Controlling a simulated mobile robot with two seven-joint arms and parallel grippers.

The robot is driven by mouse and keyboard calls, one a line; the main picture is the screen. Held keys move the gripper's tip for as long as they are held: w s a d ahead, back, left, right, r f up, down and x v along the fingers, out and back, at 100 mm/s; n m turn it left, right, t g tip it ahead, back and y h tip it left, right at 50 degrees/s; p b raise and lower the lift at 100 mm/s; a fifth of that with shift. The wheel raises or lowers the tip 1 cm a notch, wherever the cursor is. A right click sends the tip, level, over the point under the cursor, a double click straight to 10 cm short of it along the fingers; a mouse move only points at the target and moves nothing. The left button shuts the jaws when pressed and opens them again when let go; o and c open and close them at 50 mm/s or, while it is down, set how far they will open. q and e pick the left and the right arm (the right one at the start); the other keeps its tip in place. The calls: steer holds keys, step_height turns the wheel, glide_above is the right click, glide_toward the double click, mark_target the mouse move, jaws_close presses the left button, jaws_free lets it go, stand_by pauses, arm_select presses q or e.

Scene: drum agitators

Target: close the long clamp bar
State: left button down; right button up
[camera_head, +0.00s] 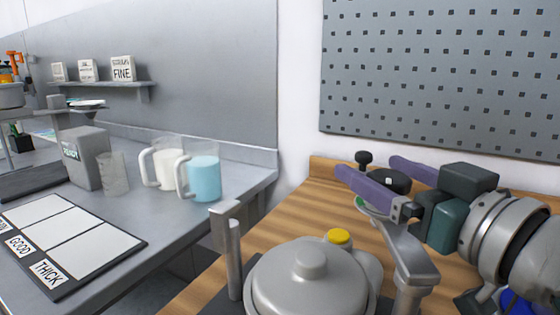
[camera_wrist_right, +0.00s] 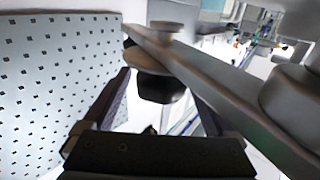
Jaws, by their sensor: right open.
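The long clamp bar (camera_head: 402,242) is a grey metal arm on a post right of a lidded grey drum (camera_head: 305,285). It points back, away from the lid. In the right wrist view the bar (camera_wrist_right: 235,88) runs diagonally, with a dark knob (camera_wrist_right: 160,88) near its far end. My right gripper (camera_head: 366,168) has purple fingers and is open. Its fingers lie on either side of the knob, and I cannot tell whether they touch it. In the head view a finger hides part of the bar's far end. My left gripper is not in view.
A grey post (camera_head: 234,258) with a block on top stands left of the drum. A yellow cap (camera_head: 339,236) sits behind the lid. The wooden bench (camera_head: 320,200) is bare behind the drum. A pegboard (camera_head: 440,75) rises behind. Jugs (camera_head: 204,178) stand on the left counter.

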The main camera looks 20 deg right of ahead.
steer(key=shift+w, duration=1.05)
jaws_close()
